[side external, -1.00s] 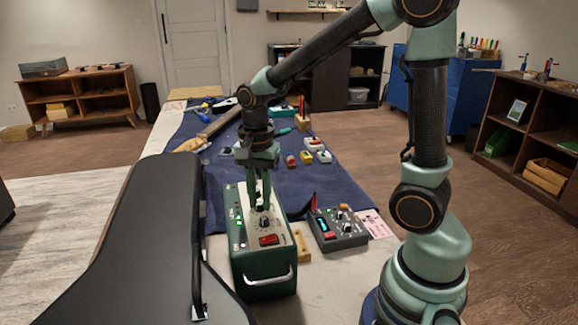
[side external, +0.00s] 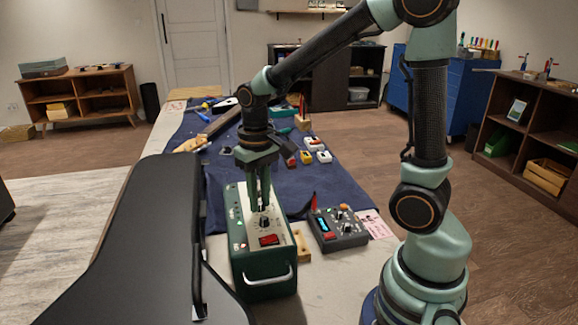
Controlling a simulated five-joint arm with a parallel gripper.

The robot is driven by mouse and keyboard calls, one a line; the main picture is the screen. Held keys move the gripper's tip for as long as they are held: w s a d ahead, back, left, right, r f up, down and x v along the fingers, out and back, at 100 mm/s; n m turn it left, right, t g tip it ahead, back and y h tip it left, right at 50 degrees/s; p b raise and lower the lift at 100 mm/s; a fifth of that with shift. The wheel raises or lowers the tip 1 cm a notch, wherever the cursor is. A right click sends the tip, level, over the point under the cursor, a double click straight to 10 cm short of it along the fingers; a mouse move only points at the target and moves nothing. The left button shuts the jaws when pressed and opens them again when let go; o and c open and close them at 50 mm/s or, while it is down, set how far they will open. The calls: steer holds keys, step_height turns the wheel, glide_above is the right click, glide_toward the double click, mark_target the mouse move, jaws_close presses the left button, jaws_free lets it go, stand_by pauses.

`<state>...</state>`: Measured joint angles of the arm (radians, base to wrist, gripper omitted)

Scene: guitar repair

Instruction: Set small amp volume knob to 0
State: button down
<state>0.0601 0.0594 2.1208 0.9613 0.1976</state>
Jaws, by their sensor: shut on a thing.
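The small amp (side external: 263,272) is a green box with a pale control panel on top and a silver handle on its near face. It stands on the workbench, right of the black case. A dark volume knob (side external: 264,222) sits on the panel, behind a red switch (side external: 269,240). My gripper (side external: 264,208) points straight down over the panel, with its fingers shut on the knob. The fingertips partly cover the knob, and its pointer setting is too small to read.
A black guitar case (side external: 135,245) fills the left front. A grey device with a blue display (side external: 338,227) stands close on the amp's right. Several small pedals (side external: 307,157) lie on the blue mat (side external: 335,185) behind. A guitar neck (side external: 218,122) lies farther back.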

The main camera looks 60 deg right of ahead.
steer(key=c, duration=1.1)
jaws_free()
steer(key=shift+o, duration=0.2)
steer(key=m, duration=1.2)
